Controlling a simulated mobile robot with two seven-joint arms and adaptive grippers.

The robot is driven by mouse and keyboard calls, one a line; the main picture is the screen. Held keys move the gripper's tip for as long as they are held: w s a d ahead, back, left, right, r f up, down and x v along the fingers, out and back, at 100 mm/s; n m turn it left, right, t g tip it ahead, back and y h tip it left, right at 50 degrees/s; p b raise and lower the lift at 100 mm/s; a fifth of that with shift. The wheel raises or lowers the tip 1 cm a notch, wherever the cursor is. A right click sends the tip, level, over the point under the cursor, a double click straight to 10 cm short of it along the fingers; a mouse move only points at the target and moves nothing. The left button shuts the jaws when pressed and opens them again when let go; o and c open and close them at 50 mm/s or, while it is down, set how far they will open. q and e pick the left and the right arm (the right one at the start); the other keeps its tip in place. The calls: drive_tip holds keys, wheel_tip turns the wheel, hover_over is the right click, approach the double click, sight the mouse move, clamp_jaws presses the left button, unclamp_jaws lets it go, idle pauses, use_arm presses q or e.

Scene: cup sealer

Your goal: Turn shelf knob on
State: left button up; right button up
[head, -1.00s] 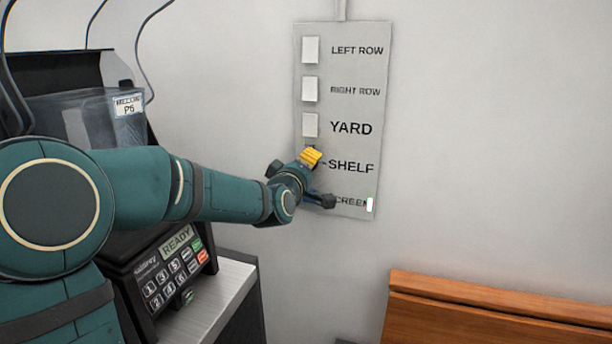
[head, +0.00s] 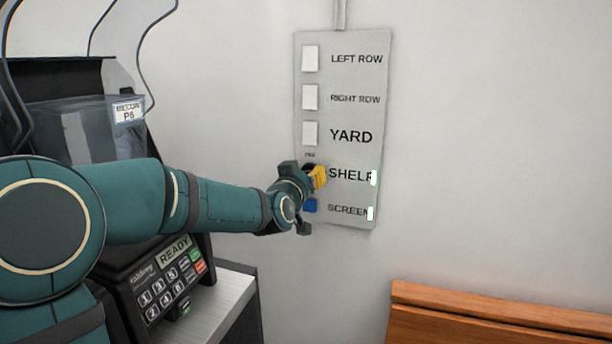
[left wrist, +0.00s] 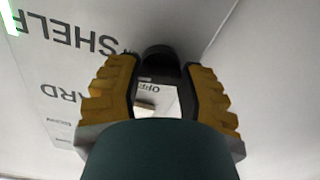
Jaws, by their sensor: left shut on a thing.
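The wall panel (head: 350,118) carries rows marked left row, right row, yard, shelf and screen. My left gripper (head: 316,178), with yellow finger pads, is at the left end of the shelf row. In the left wrist view its fingers (left wrist: 160,82) stand around a dark rounded part (left wrist: 158,56), apparently the shelf knob; the knob is hidden in the head view. The shelf label (head: 349,176) has a lit pale green light (head: 374,177) at its right end. That light also shows in the left wrist view (left wrist: 10,17).
A blue knob (head: 310,206) sits just below my gripper in the screen row, whose light (head: 370,213) is lit. White switches (head: 310,133) are above. A sealing machine with a keypad (head: 166,285) stands left; a wooden piece (head: 500,318) is lower right.

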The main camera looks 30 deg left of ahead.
use_arm(q)
drive_tip(key=shift+r+m, duration=0.1)
drive_tip(key=shift+m, duration=1)
drive_tip(key=o, duration=1.2)
drive_tip(key=v, duration=1.2)
